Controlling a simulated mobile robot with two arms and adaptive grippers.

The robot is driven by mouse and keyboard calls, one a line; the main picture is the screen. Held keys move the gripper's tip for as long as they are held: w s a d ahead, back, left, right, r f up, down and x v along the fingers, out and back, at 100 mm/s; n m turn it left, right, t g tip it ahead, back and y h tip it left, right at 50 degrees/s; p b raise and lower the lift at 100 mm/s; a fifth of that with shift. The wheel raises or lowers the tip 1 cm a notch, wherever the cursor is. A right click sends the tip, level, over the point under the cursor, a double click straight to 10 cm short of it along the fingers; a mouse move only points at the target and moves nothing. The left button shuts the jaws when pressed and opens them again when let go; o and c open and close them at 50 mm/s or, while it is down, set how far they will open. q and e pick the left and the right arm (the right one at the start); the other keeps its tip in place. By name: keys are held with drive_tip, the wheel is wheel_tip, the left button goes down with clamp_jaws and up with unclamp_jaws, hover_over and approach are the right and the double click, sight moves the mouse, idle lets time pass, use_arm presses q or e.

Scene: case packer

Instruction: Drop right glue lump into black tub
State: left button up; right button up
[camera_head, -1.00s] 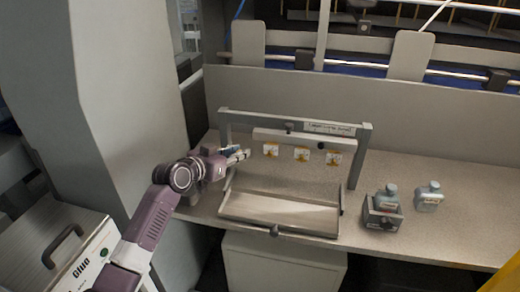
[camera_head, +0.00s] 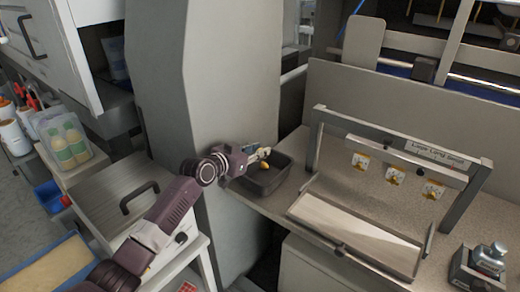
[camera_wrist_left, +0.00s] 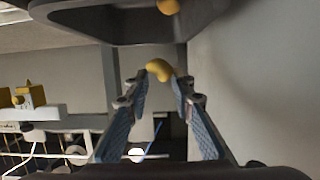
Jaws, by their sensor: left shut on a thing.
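My left gripper (camera_head: 264,153) is over the black tub (camera_head: 284,184), near its rim. In the left wrist view the gripper (camera_wrist_left: 160,82) is shut on a yellow glue lump (camera_wrist_left: 159,70) at its fingertips. The tub (camera_wrist_left: 120,32) shows at the top of that view, apart from the held lump. Another yellow lump (camera_wrist_left: 168,6) shows at the tub. A yellow lump (camera_head: 265,166) shows at the tub in the head view; I cannot tell which of the two it is. My right gripper is not in view.
The tub stands at the counter's left end, beside a grey column (camera_head: 205,80). Right of it is a metal frame (camera_head: 400,146) with several yellow-and-white tags and a tilted tray (camera_head: 355,228). A grey box with a handle (camera_head: 110,205) is at the left.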

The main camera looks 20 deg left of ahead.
use_arm(q)
wheel_tip(320, 180, down, 3)
drive_tip(key=shift+f+b, duration=0.2)
drive_tip(key=shift+b, duration=0.8)
drive_tip(key=o, duration=0.8)
drive_tip(key=shift+o, duration=0.2)
drive_tip(key=v, duration=1.2)
drive_tip(key=shift+r, duration=0.1)
